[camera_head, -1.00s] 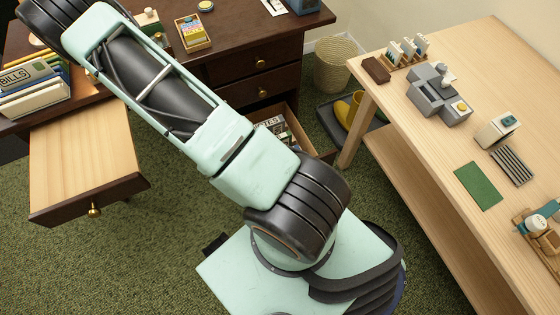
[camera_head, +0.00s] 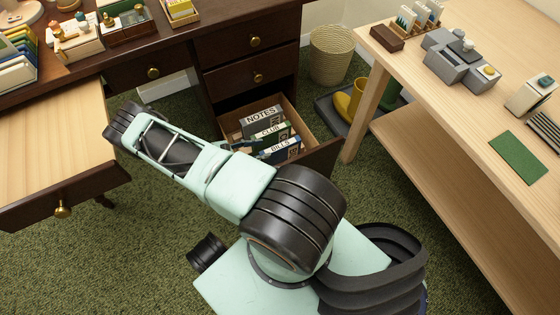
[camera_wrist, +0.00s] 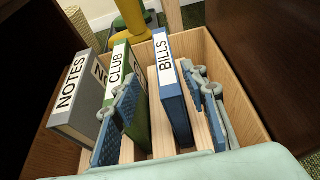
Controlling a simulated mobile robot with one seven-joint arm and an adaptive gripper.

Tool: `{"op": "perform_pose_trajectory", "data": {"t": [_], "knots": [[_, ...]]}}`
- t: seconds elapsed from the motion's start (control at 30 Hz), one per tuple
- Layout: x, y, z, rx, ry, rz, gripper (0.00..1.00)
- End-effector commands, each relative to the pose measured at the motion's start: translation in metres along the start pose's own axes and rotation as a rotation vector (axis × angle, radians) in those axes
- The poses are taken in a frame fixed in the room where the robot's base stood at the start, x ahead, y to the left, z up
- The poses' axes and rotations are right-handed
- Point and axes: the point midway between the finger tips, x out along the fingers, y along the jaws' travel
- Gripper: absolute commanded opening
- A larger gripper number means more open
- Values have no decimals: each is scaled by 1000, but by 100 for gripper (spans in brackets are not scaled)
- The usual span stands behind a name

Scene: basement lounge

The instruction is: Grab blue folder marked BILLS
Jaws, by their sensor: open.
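The blue folder marked BILLS (camera_wrist: 168,90) stands upright in an open wooden drawer, its white label facing up. It also shows in the head view (camera_head: 284,149). My gripper (camera_wrist: 160,82) is open in the wrist view, with one finger on each side of the blue folder. Gaps show between fingers and folder, and nothing is held.
A grey NOTES folder (camera_wrist: 80,95) stands left of CLUB. The drawer's wooden walls (camera_wrist: 237,95) rise close to my right finger. Yellow boots (camera_head: 349,100) and a wicker basket (camera_head: 331,54) stand behind. A light wooden table (camera_head: 480,110) is at the right.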

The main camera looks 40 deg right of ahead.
Motion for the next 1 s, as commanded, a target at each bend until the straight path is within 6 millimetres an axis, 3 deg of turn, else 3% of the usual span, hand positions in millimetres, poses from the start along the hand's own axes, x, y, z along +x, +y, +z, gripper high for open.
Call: {"op": "perform_pose_trajectory", "data": {"t": [0.2, 0.37, 0.67, 0.93, 1.0], "knots": [[36, -2, -1, 0, 1, -4, 41], [46, -2, -1, 0, 0, -2, 41], [88, -9, -3, 1, 1, -4, 41], [92, -8, -2, 1, 2, -2, 41], [92, -8, -2, 1, 2, -2, 33]]}}
